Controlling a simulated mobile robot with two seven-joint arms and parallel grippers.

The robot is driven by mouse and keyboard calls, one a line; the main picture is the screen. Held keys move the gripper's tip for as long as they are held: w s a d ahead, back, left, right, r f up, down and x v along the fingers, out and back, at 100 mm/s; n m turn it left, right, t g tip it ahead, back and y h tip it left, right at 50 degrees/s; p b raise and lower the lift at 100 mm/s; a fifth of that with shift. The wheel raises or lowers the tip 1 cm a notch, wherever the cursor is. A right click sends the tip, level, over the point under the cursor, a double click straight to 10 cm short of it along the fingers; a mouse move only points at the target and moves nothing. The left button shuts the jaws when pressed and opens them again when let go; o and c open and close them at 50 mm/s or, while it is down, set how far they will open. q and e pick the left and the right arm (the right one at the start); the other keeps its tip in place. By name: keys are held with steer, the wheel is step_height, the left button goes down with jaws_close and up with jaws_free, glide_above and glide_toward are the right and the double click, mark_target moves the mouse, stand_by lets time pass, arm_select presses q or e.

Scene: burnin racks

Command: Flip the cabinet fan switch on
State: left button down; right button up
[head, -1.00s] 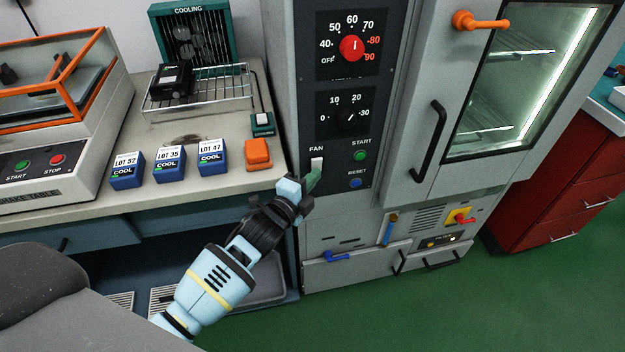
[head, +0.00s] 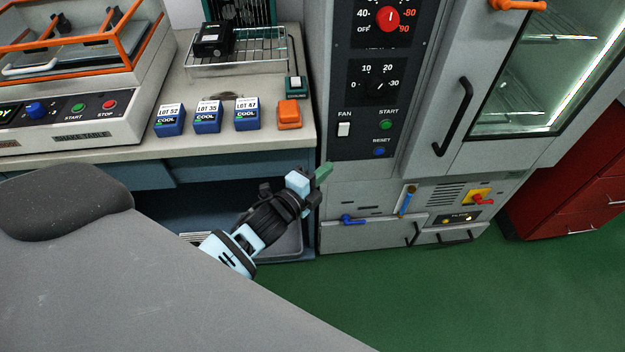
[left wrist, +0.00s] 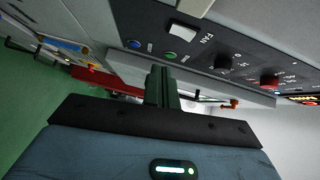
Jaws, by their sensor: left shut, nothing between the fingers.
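The white fan switch (head: 344,129) sits on the dark control panel of the cabinet, under the FAN label. It also shows in the left wrist view (left wrist: 189,32), beyond the fingertips. My left gripper (head: 322,173) is below and a little left of the switch, apart from it. Its green fingers are shut with nothing between them, and they show in the left wrist view (left wrist: 161,84). I cannot tell for sure which way the switch is tipped. My right gripper is not in view.
Green START (head: 386,125) and blue RESET (head: 379,152) buttons sit right of the switch. A black door handle (head: 453,117) stands out further right. The bench (head: 225,140) at left holds blue lot blocks (head: 207,117) and an orange block (head: 289,114). Green floor lies open in front.

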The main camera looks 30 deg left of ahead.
arm_select(q)
steer(key=shift+f+p+v, duration=0.2)
steer(key=shift+p+v, duration=0.15)
steer(key=shift+v, duration=1.5)
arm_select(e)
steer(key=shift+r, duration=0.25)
